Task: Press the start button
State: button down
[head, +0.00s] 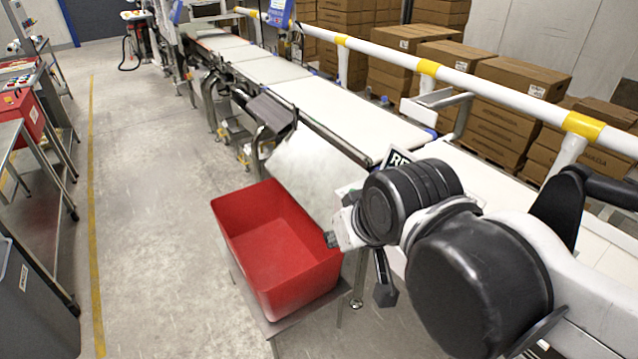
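I cannot make out a start button for certain. My gripper (383,287) is at the end of my arm, right of centre, mostly hidden behind my dark wrist joints. Its visible dark parts point down beside the red bin, well apart from the console. I cannot tell whether it is open or shut, and I see nothing held in it.
A white conveyor belt (345,118) runs from the back to the right, with a white rail (460,75) behind it. An empty red bin (285,285) stands before it. Cartons (510,105) are stacked behind. The floor (150,200) at centre left is clear.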

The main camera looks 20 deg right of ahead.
jog(key=shift+s, duration=0.15)
jog(key=w+d+m+g+h, duration=0.1)
jog(key=w+d+h, duration=0.1)
jog(key=w+d, duration=0.45)
jog(key=w+d+f+m+g+h+p, duration=0.1)
jog(key=w+d+h, duration=0.15)
jog(key=w, duration=0.75)
jog(key=w+d+m+g+h, duration=0.1)
jog(key=w+d+h, duration=0.1)
jog(key=w+d, duration=0.45)
jog(key=w+d+f+h, duration=0.1)
jog(key=w+d+f, duration=0.1)
jog(key=w+f, duration=0.1)
jog(key=w+d+f+m+h, duration=0.1)
jog(key=w+d+f, duration=0.1)
jog(key=w, duration=0.4)
jog(key=shift+f+p, duration=0.4)
jog(key=shift+f, duration=0.2)
jog(key=shift+f, duration=0.2)
notch_tip(320, 180, down, 7)
jog(key=b, duration=0.4)
jog(key=shift+f+b, duration=0.15)
jog(key=shift+b, duration=0.2)
jog(key=shift+f+b, duration=0.4)
jog(key=shift+f, duration=0.15)
